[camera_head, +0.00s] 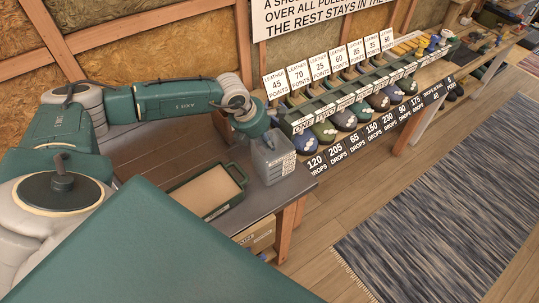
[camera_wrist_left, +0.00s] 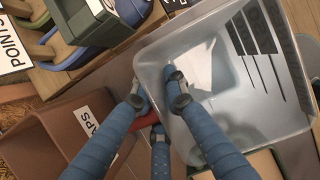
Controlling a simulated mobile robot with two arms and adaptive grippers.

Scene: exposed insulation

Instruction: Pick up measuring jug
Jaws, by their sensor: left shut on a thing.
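The measuring jug (camera_head: 275,162) is a grey, see-through, box-like vessel with dark markings on its side. It is at the right end of the dark bench, in front of the shelf. In the left wrist view the jug (camera_wrist_left: 235,75) fills the right half, and I look into its open top. My left gripper (camera_head: 263,137) is at the jug's upper left rim. In the wrist view its blue fingers (camera_wrist_left: 158,100) are closed on the near rim and wall, one finger inside the jug. I cannot tell whether the jug's base is clear of the bench. My right gripper is not in view.
A green-rimmed tray (camera_head: 208,190) lies on the bench left of the jug. A green shelf (camera_head: 350,95) with several coloured items and price cards stands close behind and right. A cardboard box (camera_head: 256,232) sits below the bench. A striped rug (camera_head: 430,190) covers the open floor.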

